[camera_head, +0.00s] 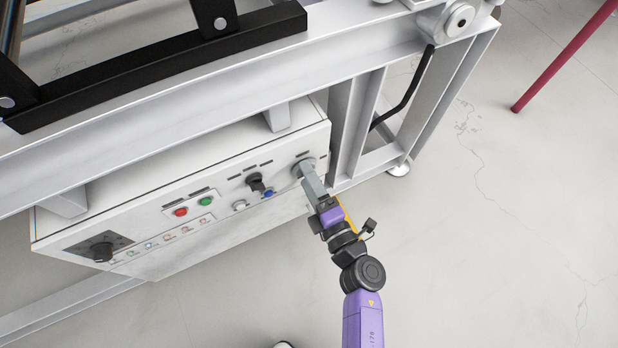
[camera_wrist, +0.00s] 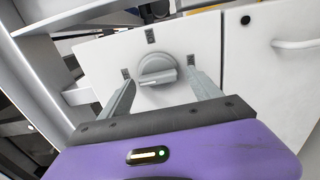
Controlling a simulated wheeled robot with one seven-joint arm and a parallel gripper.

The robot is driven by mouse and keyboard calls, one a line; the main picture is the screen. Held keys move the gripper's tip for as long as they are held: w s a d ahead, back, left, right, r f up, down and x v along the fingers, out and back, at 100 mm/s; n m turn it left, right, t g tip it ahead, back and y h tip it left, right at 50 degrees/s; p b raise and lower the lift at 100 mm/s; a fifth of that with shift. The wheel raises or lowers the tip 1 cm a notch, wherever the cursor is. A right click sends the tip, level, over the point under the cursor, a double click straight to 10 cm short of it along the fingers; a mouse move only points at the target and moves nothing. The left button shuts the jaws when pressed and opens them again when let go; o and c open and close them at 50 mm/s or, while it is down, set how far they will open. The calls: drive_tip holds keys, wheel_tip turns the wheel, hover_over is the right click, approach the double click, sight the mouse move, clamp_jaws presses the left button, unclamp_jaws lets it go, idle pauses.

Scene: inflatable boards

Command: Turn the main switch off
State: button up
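The main switch is a round grey rotary knob with a raised bar handle (camera_wrist: 157,70) on a white panel. In the wrist view the bar lies nearly level, and small dark labels sit above and to both sides. In the head view the switch (camera_head: 302,163) is at the right end of the control box, partly hidden by my gripper (camera_head: 309,180). My gripper (camera_wrist: 162,80) is open, with one finger on each side of the knob in the wrist view. I see gaps between fingers and knob. I cannot tell how far the tips are from the panel.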

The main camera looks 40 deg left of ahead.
drive_tip(key=p+v, duration=0.2)
drive_tip(key=v, duration=0.5)
drive_tip(key=shift+d+p, duration=0.35)
drive_tip(key=shift+s, duration=0.1)
idle(0.4)
